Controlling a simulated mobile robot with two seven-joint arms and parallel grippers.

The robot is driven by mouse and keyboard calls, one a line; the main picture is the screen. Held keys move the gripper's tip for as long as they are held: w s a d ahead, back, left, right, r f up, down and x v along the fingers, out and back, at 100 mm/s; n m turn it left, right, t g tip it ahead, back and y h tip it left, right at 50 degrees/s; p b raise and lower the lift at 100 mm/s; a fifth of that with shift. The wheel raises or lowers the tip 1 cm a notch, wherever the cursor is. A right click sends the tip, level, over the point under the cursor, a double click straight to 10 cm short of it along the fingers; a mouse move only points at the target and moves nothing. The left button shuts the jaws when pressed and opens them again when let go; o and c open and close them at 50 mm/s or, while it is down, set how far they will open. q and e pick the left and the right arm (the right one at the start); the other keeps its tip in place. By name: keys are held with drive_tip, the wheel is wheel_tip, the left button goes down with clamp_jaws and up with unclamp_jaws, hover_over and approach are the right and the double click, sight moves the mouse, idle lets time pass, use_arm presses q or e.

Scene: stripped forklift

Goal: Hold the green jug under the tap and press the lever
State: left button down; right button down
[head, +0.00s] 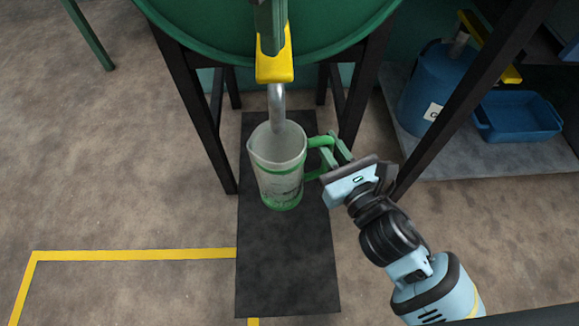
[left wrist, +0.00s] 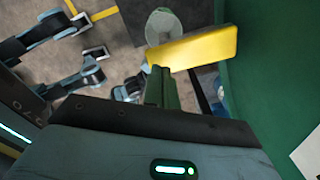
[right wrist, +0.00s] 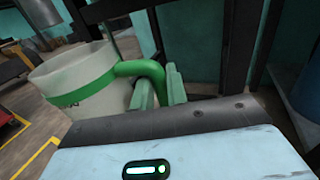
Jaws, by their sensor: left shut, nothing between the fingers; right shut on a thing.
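The green-banded pale jug (head: 278,165) is upright in the head view, its mouth under the grey tap spout (head: 277,104). My right gripper (head: 335,155) is shut on its green handle, which also shows in the right wrist view (right wrist: 150,69). The yellow lever (head: 275,69) is above the spout. My left gripper (head: 271,44) is shut and empty, its fingertips at the lever. In the left wrist view the fingertips (left wrist: 160,72) meet the edge of the lever (left wrist: 195,47); I cannot tell whether they press it. Any liquid in the jug is unclear.
A green drum (head: 215,35) on dark legs (head: 195,105) stands behind the jug. A dark mat (head: 285,265) lies below it. A blue container (head: 425,90) and blue tray (head: 520,115) sit on a shelf at right. Floor at left is open, with yellow line marking (head: 135,254).

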sight(274, 67)
use_arm(q)
drive_tip(key=shift+f, duration=1.9)
drive_tip(key=shift+r, duration=0.15)
idle(2.0)
drive_tip(key=shift+r, duration=2.4)
drive_tip(key=shift+f, duration=0.1)
idle(0.5)
drive_tip(key=shift+f, duration=1.1)
